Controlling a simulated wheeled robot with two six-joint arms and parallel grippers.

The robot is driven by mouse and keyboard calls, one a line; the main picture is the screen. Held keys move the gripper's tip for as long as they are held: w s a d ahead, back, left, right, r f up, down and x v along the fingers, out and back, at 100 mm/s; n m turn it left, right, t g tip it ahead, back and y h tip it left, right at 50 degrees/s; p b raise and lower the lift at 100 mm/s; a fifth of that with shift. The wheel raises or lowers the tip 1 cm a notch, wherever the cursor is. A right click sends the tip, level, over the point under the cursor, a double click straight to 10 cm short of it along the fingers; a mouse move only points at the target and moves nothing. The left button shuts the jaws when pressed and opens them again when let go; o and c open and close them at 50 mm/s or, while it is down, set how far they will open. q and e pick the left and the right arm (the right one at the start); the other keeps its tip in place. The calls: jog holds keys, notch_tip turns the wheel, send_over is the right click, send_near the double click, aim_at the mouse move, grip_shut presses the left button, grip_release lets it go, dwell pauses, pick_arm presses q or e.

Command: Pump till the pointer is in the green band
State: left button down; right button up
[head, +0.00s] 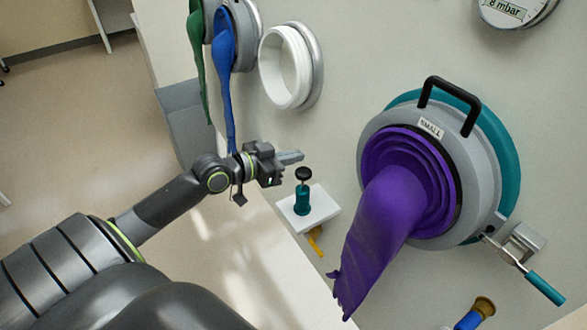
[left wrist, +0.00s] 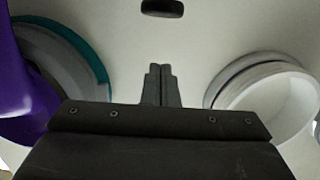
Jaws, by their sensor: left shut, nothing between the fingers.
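The pump (head: 302,198) is a small teal cylinder with a thin stem and a round black knob (head: 303,174), standing upright on a white bracket (head: 322,208) on the wall. The knob also shows at the top edge of the left wrist view (left wrist: 162,7). My left gripper (head: 291,157) is shut and empty, with its fingertips just up and left of the knob and apart from it. Its closed fingers show in the left wrist view (left wrist: 160,84). My right gripper is out of view.
A large port (head: 482,165) labelled "SMALL" with a hanging purple glove (head: 380,230) is right of the pump. A teal-handled lever (head: 544,288) is below it. A white ring port (head: 285,68) and blue and green gloves (head: 224,70) are above left. A yellow piece (head: 315,241) is under the bracket.

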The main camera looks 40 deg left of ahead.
aim_at(303, 173)
pick_arm(q)
jog(key=shift+w+d+f, duration=0.1)
jog(key=shift+f, duration=0.95)
jog(key=shift+w+f, duration=0.1)
jog(key=shift+f, duration=0.9)
jog(key=shift+f, duration=0.15)
notch_tip(303, 173, down, 4)
jog(key=b, duration=0.5)
jog(key=shift+f, duration=0.25)
